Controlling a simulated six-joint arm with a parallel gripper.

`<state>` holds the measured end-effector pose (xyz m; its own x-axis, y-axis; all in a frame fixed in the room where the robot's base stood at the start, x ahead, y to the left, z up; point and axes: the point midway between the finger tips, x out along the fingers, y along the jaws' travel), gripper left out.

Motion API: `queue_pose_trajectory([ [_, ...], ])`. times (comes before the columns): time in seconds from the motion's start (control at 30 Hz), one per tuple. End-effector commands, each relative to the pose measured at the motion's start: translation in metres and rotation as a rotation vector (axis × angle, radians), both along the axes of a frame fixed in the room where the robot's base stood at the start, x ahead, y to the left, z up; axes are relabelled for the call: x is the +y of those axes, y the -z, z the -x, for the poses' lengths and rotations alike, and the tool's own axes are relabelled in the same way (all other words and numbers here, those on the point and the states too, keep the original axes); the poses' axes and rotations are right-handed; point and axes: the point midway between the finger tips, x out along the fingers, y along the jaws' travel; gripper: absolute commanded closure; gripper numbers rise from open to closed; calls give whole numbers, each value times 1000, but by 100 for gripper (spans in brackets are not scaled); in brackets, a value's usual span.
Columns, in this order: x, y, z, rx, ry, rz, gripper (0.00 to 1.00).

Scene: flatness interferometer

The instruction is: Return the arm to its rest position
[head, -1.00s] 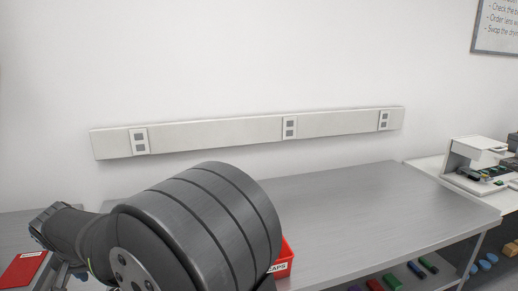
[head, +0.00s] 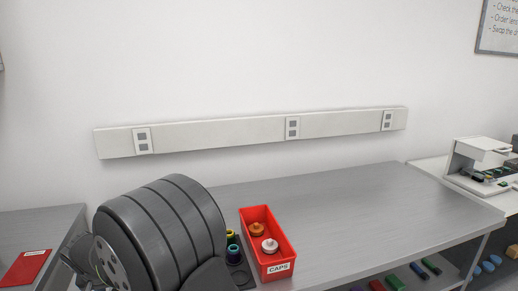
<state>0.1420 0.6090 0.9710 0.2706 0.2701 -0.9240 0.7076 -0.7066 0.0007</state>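In the head view, my arm's large dark joint fills the lower left, over the near left part of the metal bench (head: 350,205). My gripper does not show in the head view, so I cannot see whether it holds anything. Beside the joint, on its right, a red bin labelled CAPS (head: 280,240) stands on the bench. It holds an orange-brown cap (head: 257,230) and a whitish cap (head: 269,246).
Small dark pieces, one with a yellow-green ring (head: 232,237), sit between my arm and the bin. A red booklet (head: 25,267) lies on the left bench. A white instrument (head: 480,165) stands at the right. The bench's middle and right are clear.

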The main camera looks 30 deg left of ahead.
Motion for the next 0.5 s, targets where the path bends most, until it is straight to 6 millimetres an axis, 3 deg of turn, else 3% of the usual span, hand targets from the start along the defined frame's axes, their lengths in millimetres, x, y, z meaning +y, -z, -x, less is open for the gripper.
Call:
queue_pose_trajectory([
  [0.1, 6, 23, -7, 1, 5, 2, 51],
  [0.5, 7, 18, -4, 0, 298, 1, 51],
])
